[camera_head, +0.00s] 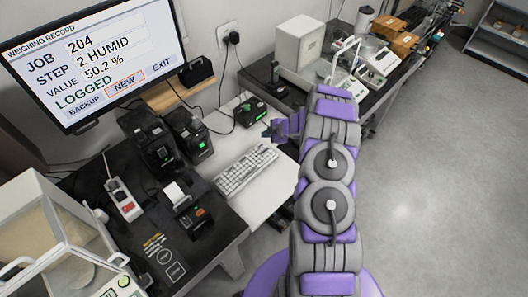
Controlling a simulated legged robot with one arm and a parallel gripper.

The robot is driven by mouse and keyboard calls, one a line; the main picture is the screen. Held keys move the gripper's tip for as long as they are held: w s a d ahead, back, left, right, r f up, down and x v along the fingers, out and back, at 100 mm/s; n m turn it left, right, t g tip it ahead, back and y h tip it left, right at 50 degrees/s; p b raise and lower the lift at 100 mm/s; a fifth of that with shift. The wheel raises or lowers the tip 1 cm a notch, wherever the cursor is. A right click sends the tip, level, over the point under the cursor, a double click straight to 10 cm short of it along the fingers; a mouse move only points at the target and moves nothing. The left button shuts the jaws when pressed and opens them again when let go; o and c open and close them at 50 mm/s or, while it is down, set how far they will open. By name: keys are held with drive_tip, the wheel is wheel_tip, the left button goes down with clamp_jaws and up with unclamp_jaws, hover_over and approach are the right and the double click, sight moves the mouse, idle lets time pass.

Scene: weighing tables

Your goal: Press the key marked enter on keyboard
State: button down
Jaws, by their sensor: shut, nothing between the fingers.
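The white keyboard (245,170) lies on a light table section in the middle of the view, tilted diagonally. Its key markings are too small to read, so I cannot single out the enter key. My gripper (268,129) is purple and reaches in from the right, just beyond the far right end of the keyboard, near a small black box. Its fingers are small in view and look closed and empty. I cannot tell its exact height above the table. The monitor (95,55) shows a weighing record with job 204, step 2 HUMID, value 50.2 % and LOGGED, with NEW outlined.
A black box with a green display (250,112) stands close to my gripper. Black devices (188,135) and a power strip (122,200) stand left of the keyboard. A balance (60,240) is at lower left. More instruments (377,62) stand at the back right. The floor at right is clear.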

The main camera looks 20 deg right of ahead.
idle(0.3)
wheel_tip(320, 180, down, 7)
drive_tip(key=b, duration=0.6)
drive_tip(key=shift+f, duration=0.95)
drive_tip(key=shift+f, duration=0.65)
idle(1.8)
drive_tip(key=shift+r+p, duration=0.8)
drive_tip(key=shift+p, duration=0.25)
drive_tip(key=shift+r+p, duration=1.85)
drive_tip(key=shift+r, duration=0.65)
